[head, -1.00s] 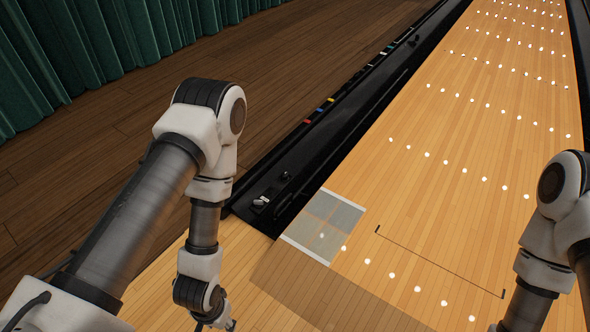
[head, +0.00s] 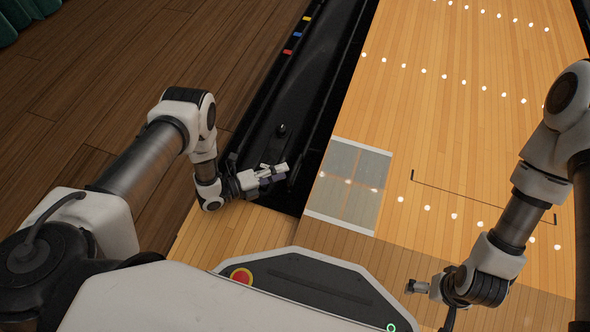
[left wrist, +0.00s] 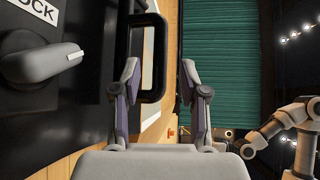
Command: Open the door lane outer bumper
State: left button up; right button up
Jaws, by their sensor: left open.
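A black loop handle (left wrist: 159,55) sticks out from a black panel (left wrist: 93,75) in the left wrist view. A grey lever (left wrist: 40,64) is on the same panel, beside a white label ending in "OCK". My left gripper (head: 280,172) is open; its fingers (left wrist: 160,72) also show in the left wrist view. The handle's outer bar appears between them, with no clear contact. In the head view the gripper is over the near end of the black lane-side structure (head: 300,100); the handle is not distinct there. My right gripper (head: 412,287) hangs at lower right, its jaws too small to judge.
A small black knob (head: 282,131) stands on the black structure, with coloured marks (head: 297,35) farther along. The wooden lane (head: 440,120) lies to the right, with a grey translucent panel (head: 348,185). Dark wooden floor (head: 120,70) is clear at left.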

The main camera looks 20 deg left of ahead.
aim_at(295, 166)
pick_arm(q)
jog(key=b+x, duration=0.2)
jog(key=x, duration=0.3)
jog(key=shift+w+d+f, duration=0.1)
jog(key=shift+f, duration=0.1)
jog(key=shift+r, duration=0.1)
grip_shut()
jog(key=shift+r, duration=0.1)
